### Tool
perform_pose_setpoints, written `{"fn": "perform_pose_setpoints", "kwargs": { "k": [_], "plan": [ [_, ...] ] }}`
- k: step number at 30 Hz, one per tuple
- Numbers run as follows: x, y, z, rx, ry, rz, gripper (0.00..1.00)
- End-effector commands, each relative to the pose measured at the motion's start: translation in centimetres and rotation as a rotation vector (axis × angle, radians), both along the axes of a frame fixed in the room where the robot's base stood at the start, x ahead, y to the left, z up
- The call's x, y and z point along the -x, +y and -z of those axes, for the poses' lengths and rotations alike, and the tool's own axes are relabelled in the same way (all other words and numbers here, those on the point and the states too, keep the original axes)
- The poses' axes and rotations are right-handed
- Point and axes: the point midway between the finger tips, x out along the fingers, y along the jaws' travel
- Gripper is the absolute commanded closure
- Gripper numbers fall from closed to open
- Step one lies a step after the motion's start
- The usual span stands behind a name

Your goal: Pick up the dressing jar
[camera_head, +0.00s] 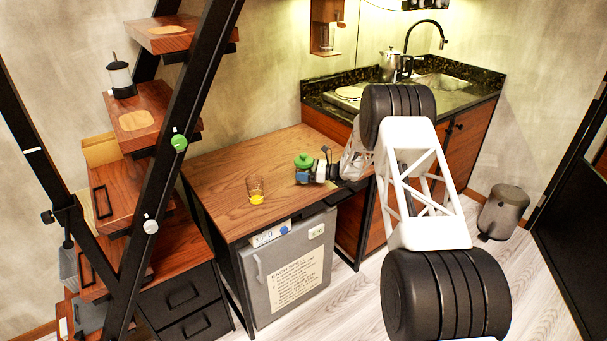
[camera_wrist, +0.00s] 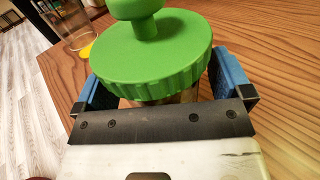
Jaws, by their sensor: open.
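The dressing jar (camera_head: 303,160) stands on the wooden table near its right side, with a green knobbed lid. In the wrist view its green lid (camera_wrist: 150,60) fills the upper middle, and only a little of the body shows below the rim. My gripper (camera_head: 312,173) is at the jar, reaching in from the right in the head view. In the wrist view my gripper's blue fingers (camera_wrist: 160,82) are apart, one on each side of the jar. Whether either finger touches the jar is hard to tell.
A clear glass (camera_head: 256,190) with something yellow in the bottom stands left of the jar. It also shows at the wrist view's upper left (camera_wrist: 68,24). The table (camera_head: 225,165) is otherwise mostly bare. Stairs (camera_head: 140,115) rise at the left, and a dark counter (camera_head: 455,103) stands behind.

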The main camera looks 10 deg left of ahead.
Motion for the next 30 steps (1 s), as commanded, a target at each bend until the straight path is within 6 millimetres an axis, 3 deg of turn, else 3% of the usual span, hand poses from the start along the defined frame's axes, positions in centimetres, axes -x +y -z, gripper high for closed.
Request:
{"fn": "perform_pose_setpoints", "kwargs": {
  "k": [2,15,30],
  "plan": [
    [0.00,0.00,0.00,0.000,0.000,0.000,0.06],
    [-0.03,0.00,-0.09,0.000,-0.001,0.000,0.71],
    [-0.03,0.00,-0.80,0.000,-0.001,0.000,0.72]
  ]
}}
